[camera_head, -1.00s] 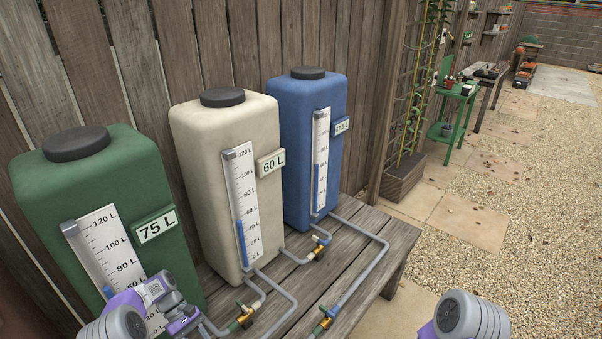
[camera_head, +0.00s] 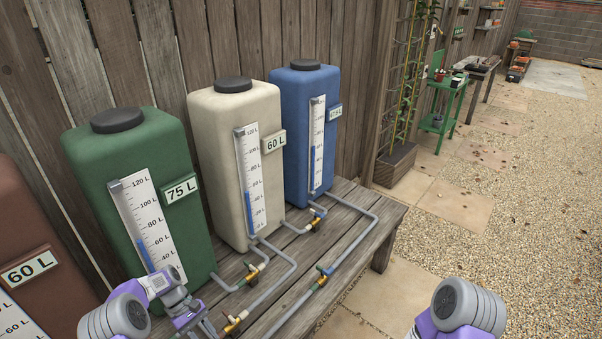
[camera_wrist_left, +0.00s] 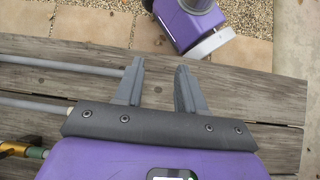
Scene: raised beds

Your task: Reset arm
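My left arm comes in at the lower left of the head view, in front of the green tank (camera_head: 128,205). My left gripper (camera_head: 204,332) is partly cut off at the bottom edge there. In the left wrist view my left gripper (camera_wrist_left: 160,85) has its two grey fingers apart with nothing between them, above the wooden bench (camera_wrist_left: 240,95). My right arm (camera_head: 465,308) shows only as a grey and purple joint at the lower right of the head view; its gripper is out of frame.
A beige tank (camera_head: 235,150), a blue tank (camera_head: 303,130) and a brown tank (camera_head: 25,235) stand in the row. Grey pipes with valves (camera_head: 235,322) run over the bench in front. Gravel (camera_head: 540,200) and paving slabs lie open to the right.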

